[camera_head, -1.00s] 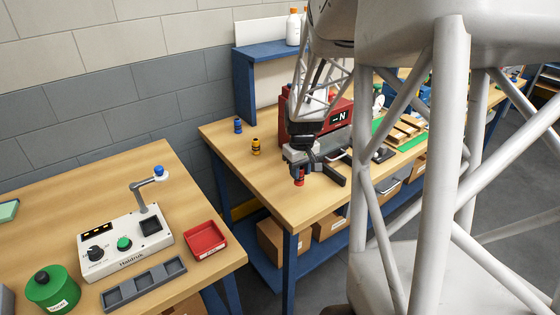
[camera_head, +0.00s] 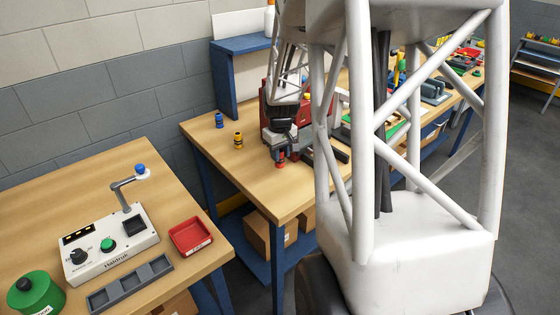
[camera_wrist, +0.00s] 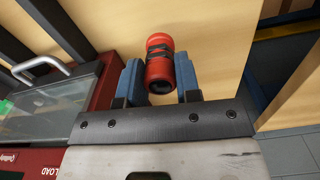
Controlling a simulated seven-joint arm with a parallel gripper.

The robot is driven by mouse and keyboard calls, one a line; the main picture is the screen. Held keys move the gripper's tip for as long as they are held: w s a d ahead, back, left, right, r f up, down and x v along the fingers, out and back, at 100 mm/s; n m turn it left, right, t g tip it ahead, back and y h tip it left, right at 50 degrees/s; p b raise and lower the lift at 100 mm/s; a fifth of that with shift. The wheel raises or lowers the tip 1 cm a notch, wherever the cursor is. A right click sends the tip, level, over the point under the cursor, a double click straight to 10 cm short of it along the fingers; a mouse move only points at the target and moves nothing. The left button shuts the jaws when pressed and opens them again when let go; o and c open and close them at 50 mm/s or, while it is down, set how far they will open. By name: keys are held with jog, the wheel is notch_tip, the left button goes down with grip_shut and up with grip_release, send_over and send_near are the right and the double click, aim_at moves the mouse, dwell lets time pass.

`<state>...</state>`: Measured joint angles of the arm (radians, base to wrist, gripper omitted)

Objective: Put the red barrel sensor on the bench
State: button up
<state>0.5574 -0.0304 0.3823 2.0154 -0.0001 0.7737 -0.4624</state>
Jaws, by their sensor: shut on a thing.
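The red barrel sensor (camera_wrist: 159,62), with a dark band around its middle, sits between the blue fingertips of my gripper (camera_wrist: 159,82) in the wrist view. My gripper is shut on it. In the head view the red sensor (camera_head: 281,163) shows just under my gripper (camera_head: 281,154), over the front part of the wooden bench (camera_head: 265,190). I cannot tell whether its lower end touches the bench top. A yellow barrel sensor (camera_head: 238,140) and a blue one (camera_head: 219,119) stand upright on the bench to the left.
A red machine (camera_wrist: 103,98) with a clear lid and handle is beside my gripper. A nearer table holds a white control box (camera_head: 112,245), a red tray (camera_head: 190,238), a grey slotted tray (camera_head: 130,285) and a green canister (camera_head: 36,294).

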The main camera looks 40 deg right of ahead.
jog(key=shift+f, duration=1.65)
jog(key=shift+f, duration=0.1)
jog(key=o, duration=1)
notch_tip(320, 180, up, 12)
jog(key=shift+r, duration=0.1)
jog(key=shift+a, duration=0.1)
